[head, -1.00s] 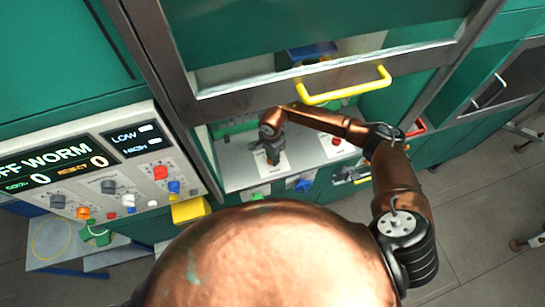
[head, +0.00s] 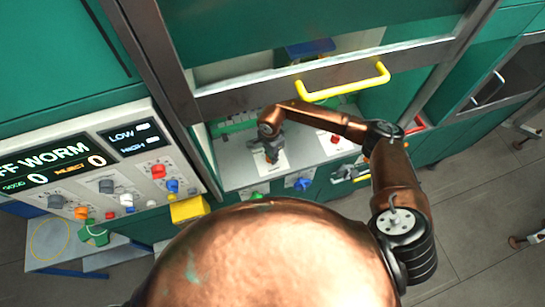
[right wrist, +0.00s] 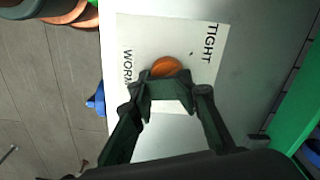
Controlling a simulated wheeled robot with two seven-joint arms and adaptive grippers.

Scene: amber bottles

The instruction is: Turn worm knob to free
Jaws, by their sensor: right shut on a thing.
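The worm knob (right wrist: 166,66) is a round orange knob on a white card (right wrist: 182,35) marked WORM and TIGHT in the right wrist view. My right gripper (right wrist: 165,82) is shut on the knob, and its fingers hide the near part of it. In the head view my right gripper (head: 271,155) points down at the card on the grey bench top, and the knob is hidden under it. My left gripper is not in view.
A red knob (head: 335,138) sits on another card to the right. A yellow handle (head: 343,84) on the sash frame is above my right arm. A control panel (head: 95,165) with several coloured knobs and an OFF WORM display stands at the left.

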